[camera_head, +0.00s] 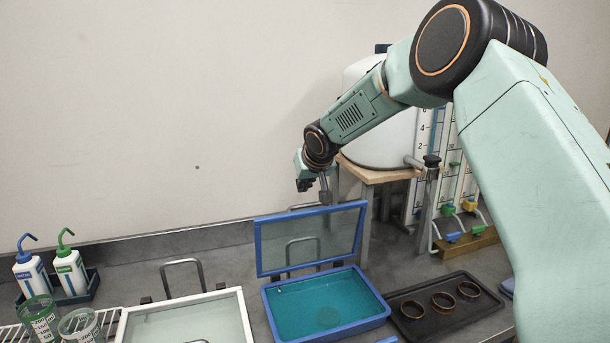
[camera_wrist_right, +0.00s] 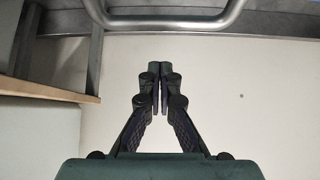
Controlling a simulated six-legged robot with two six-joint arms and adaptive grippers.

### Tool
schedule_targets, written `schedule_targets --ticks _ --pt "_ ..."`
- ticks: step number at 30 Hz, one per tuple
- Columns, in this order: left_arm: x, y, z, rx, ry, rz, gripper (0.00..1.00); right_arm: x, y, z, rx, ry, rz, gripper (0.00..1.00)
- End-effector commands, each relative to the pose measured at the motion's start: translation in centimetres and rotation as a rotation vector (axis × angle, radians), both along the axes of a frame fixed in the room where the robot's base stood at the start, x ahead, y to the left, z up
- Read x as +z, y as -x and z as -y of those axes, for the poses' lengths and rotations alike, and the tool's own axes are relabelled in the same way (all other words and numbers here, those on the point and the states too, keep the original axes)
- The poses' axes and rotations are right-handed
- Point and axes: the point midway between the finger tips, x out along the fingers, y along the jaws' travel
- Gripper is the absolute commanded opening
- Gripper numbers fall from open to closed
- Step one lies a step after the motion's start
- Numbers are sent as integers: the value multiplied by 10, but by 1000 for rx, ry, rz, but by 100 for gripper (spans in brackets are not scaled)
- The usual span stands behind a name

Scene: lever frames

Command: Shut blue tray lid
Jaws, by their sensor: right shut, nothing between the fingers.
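The blue tray (camera_head: 374,318) stands on the grey bench and holds teal liquid. Its lid (camera_head: 258,250), a clear pane in a blue frame, stands open and nearly upright along the tray's back edge. A bent metal bar shows through the pane. My right gripper (camera_head: 305,185) is above the lid's top edge, apart from the blue frame as far as I can see; its fingertips are hard to make out there. In the right wrist view the right gripper (camera_wrist_right: 159,75) is shut and empty. My left gripper is not in view.
A white-framed tray (camera_head: 240,310) stands left of the blue one, a black tray (camera_head: 462,322) with brown rings (camera_head: 442,301) right. Behind are a wooden stand (camera_head: 378,173) and a white tank (camera_head: 390,130). A curved metal bar (camera_wrist_right: 165,26) crosses the wrist view. Bottles (camera_head: 70,268) stand far left.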

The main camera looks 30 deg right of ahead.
Motion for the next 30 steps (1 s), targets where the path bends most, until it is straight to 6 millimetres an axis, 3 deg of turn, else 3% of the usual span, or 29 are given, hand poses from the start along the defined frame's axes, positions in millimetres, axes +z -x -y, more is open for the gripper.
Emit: schedule_targets --ticks 15,30 --pt "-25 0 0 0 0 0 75 -15 31 -8 1 1 0 0" --pt "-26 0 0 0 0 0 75 -15 35 -9 1 1 0 0"
